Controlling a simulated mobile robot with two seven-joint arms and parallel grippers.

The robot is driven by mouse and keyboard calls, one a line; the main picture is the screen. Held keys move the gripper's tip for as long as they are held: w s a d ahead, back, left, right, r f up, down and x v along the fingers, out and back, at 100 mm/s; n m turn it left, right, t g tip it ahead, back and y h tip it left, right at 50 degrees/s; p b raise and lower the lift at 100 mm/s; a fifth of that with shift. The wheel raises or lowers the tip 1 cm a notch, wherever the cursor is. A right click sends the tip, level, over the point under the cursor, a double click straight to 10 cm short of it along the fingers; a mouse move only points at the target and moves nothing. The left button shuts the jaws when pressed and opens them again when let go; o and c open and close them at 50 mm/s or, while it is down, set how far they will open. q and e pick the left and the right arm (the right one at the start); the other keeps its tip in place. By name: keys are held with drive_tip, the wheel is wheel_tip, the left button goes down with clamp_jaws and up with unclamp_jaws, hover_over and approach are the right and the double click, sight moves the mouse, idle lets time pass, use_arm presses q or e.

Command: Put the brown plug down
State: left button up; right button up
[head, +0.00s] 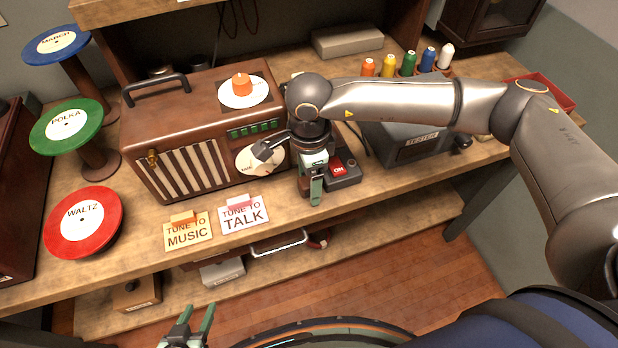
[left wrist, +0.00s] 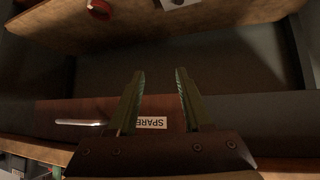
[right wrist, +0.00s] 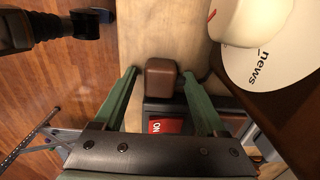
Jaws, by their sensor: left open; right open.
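The brown plug (right wrist: 163,78) is a small rounded block in the right wrist view. It stands between the fingertips of my open right gripper (right wrist: 163,85), just beside the dark switch box (right wrist: 190,107) with a red ON switch. I cannot tell whether it touches the box or only the bench. In the head view my right gripper (head: 314,188) points down in front of the switch box (head: 342,170), and the plug is not clearly visible there. My left gripper (head: 190,328) is open and empty, low in front of the bench; it also shows in the left wrist view (left wrist: 158,80).
A brown radio (head: 190,130) with dials stands left of my right gripper. The grey tester (head: 410,140) is to its right. Two cards, "Tune to Music" (head: 188,235) and "Tune to Talk" (head: 244,217), lie near the bench's front edge. A drawer handle (head: 278,244) sits below.

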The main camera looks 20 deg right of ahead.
sight(309, 181)
drive_tip(key=shift+r+p, duration=0.5)
drive_tip(key=shift+p, duration=0.05)
drive_tip(key=shift+r+p, duration=0.5)
drive_tip(key=shift+p, duration=0.05)
wheel_tip(309, 181, up, 11)
drive_tip(key=b, duration=0.1)
drive_tip(key=shift+r+b, duration=0.15)
drive_tip(key=shift+b, duration=0.15)
drive_tip(key=shift+s, duration=0.1)
